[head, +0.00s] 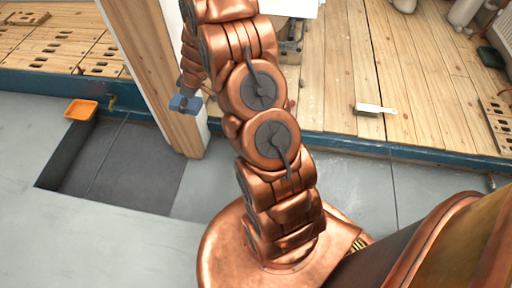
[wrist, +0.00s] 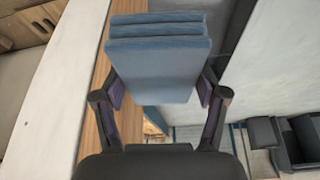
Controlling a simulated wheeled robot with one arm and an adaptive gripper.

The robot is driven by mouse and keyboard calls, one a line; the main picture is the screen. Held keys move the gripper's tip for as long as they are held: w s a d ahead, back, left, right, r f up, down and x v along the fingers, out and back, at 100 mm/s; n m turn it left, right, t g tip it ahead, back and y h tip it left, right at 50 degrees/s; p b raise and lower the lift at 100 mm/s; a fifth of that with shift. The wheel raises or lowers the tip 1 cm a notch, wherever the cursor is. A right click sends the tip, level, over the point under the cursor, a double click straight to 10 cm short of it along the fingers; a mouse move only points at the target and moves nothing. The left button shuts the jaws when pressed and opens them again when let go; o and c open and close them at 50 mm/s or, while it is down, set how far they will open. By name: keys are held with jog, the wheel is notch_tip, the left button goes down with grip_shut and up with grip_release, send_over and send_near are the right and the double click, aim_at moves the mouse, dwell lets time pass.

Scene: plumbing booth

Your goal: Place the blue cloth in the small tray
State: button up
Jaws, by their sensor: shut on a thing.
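The blue cloth (head: 185,104) is a folded, layered block held at the end of my arm in the head view. In the wrist view the cloth (wrist: 160,60) fills the space between the fingers of my gripper (wrist: 162,92), which is shut on it. In the head view my gripper (head: 190,92) is up beside the wooden post. A small orange tray (head: 81,110) lies to the left of the cloth, at the far edge of the dark floor patch. The tray looks empty, and the cloth is apart from it.
A raised wooden deck (head: 340,90) with a blue edge runs behind. A white-bladed tool (head: 374,109) lies on the deck. The grey floor (head: 60,240) at front left is clear.

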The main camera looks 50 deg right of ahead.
jog(key=shift+n, duration=0.6)
jog(key=s+d+f+b, duration=0.2)
jog(key=s+f, duration=0.4)
jog(key=f, duration=0.5)
jog(key=s+d+f+b, duration=0.3)
jog(key=s+f, duration=0.4)
jog(key=f, duration=0.4)
jog(key=s+d+f+b, duration=0.3)
jog(key=s+d+f, duration=0.2)
jog(key=f, duration=0.6)
jog(key=shift+s, duration=0.95)
jog(key=shift+w+d+f, duration=0.1)
jog(key=shift+w+d, duration=0.05)
jog(key=shift+d, duration=0.4)
jog(key=shift+w+d+f+b, duration=0.3)
jog(key=shift+w+d, duration=0.8)
jog(key=shift+d, duration=1.1)
jog(key=shift+w+d+f+b, duration=0.15)
jog(key=shift+w+d+b, duration=0.65)
jog(key=shift+d, duration=1.45)
jog(key=shift+w+d+f+b, duration=0.1)
jog(key=shift+w+d+f, duration=0.1)
jog(key=shift+w+d, duration=1.6)
jog(key=shift+s+d+f+b, duration=0.2)
jog(key=shift+f+b, duration=0.3)
jog(key=shift+f, duration=0.4)
jog(key=shift+s+d+f+b, duration=0.1)
jog(key=shift+s+f+b, duration=0.25)
jog(key=shift+f, duration=0.5)
